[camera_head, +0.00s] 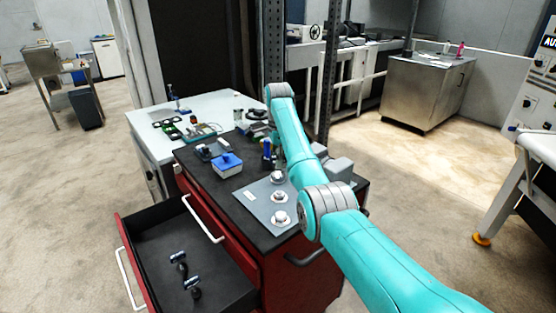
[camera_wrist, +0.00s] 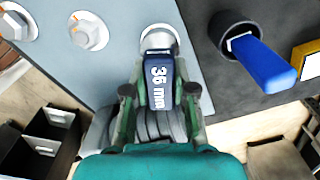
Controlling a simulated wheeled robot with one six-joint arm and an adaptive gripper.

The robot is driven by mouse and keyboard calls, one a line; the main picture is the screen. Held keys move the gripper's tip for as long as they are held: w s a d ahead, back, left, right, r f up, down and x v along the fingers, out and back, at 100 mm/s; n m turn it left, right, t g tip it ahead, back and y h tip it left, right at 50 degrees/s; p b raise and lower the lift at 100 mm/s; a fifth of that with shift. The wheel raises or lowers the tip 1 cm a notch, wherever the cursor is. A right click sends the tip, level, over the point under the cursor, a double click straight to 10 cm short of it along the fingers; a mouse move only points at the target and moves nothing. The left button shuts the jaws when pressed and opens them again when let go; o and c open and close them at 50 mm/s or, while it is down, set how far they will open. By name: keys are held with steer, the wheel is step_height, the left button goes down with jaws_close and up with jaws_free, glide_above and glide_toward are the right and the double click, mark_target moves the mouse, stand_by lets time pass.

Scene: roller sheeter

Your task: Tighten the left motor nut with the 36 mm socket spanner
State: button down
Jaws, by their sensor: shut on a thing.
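In the wrist view my gripper (camera_wrist: 158,95) is shut on the blue handle of the 36 mm socket spanner (camera_wrist: 160,80), whose label reads "36 mm". A pale round fitting (camera_wrist: 158,38) on the grey plate (camera_wrist: 120,75) shows just beyond the handle. I cannot tell whether the socket sits on it. Two more nuts (camera_wrist: 88,30) (camera_wrist: 20,25) lie further left on the plate. In the head view the plate (camera_head: 250,195) lies on the red cabinet with nuts (camera_head: 278,177) (camera_head: 279,197) (camera_head: 281,218) in a row. My arm hides my gripper there.
Another blue-handled tool with a black round head (camera_wrist: 245,45) stands right of my gripper. A blue box (camera_head: 226,165) stands left of the plate. The cabinet's top drawer (camera_head: 215,250) is open, with two tools (camera_head: 180,262) (camera_head: 194,286) inside. A white table (camera_head: 150,130) adjoins behind.

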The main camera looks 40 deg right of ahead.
steer(key=m, duration=0.3)
steer(key=shift+m, duration=0.3)
stand_by(0.3)
steer(key=m, duration=0.3)
steer(key=shift+m, duration=1.1)
